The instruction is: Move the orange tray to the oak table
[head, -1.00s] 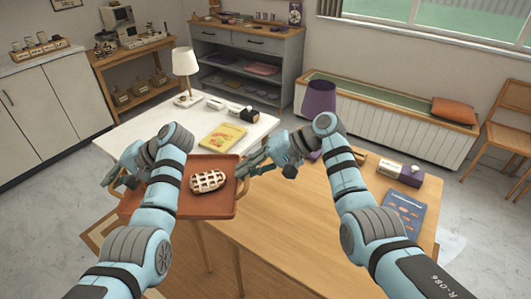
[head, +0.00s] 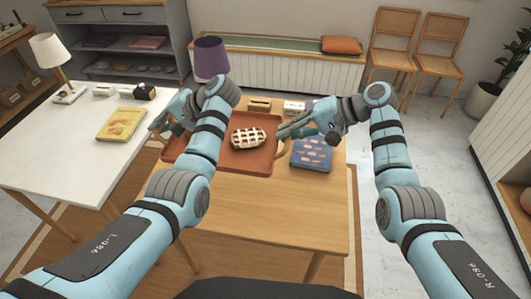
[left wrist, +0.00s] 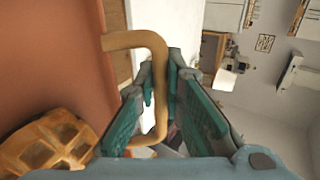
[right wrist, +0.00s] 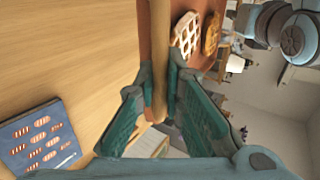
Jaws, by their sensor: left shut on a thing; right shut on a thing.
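The orange tray (head: 250,165) is over the oak table (head: 225,205) in the head view; I cannot tell whether it touches the top. A lattice-topped pastry (head: 249,137) lies on it, and part of a pastry also shows in the left wrist view (left wrist: 50,145). My left gripper (head: 160,124) is shut on the tray's left wooden handle (left wrist: 155,75). My right gripper (head: 285,131) is shut on the right handle (right wrist: 158,75). My left arm hides part of the tray.
A blue patterned book (head: 311,154) lies close to the tray's right side. A purple lamp (head: 211,60) stands behind it. The white table (head: 65,150), with a yellow book (head: 122,124) and a white lamp (head: 48,52), is at left. The oak table's front is clear.

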